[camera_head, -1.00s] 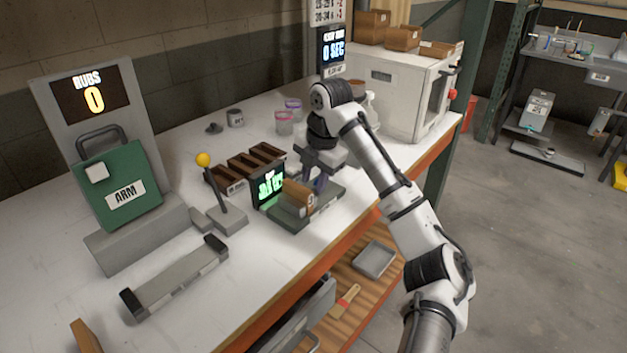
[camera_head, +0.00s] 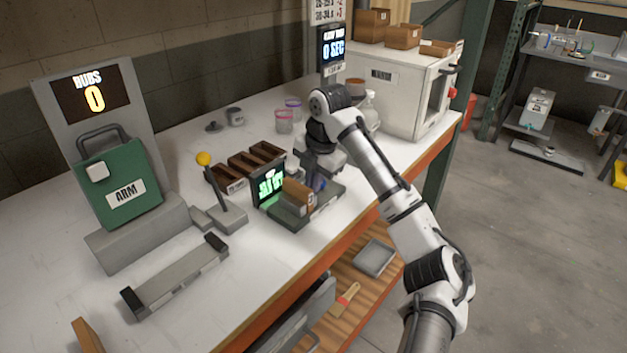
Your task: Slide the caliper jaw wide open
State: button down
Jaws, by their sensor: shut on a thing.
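The caliper is a grey bench device with a lit green display (camera_head: 269,187) and a flat grey base (camera_head: 325,207). A brown block (camera_head: 297,193) sits on it beside the display. My gripper (camera_head: 318,183) points down over the right end of the caliper. It is shut on the sliding jaw, of which only a small bluish part shows between and below the fingers. The fingertips and most of the jaw are hidden by my wrist and are small in this view. The display digits are too blurred to read.
Dark brown bins (camera_head: 245,165) stand behind the caliper. A lever with a yellow knob (camera_head: 203,159) is to its left. A white oven-like box (camera_head: 400,95) stands behind my arm at right. The table's orange front edge (camera_head: 300,275) runs close in front.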

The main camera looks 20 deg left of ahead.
jog(key=shift+w+d+r, duration=0.1)
jog(key=shift+w+r, duration=0.05)
jog(key=shift+w, duration=0.25)
jog(key=shift+w+d+p, duration=0.3)
jog(key=shift+w+p, duration=0.1)
jog(key=shift+w, duration=0.35)
jog(key=shift+w+d+p, duration=0.3)
jog(key=shift+w+p, duration=0.1)
jog(key=shift+w, duration=0.35)
jog(key=c, duration=1.5)
grip_release()
jog(key=shift+w, duration=0.1)
notch_tip(320, 180, up, 13)
jog(key=s+d+b, duration=0.1)
jog(key=d, duration=0.1)
jog(key=shift+d+r, duration=0.2)
jog(key=shift+d, duration=0.1)
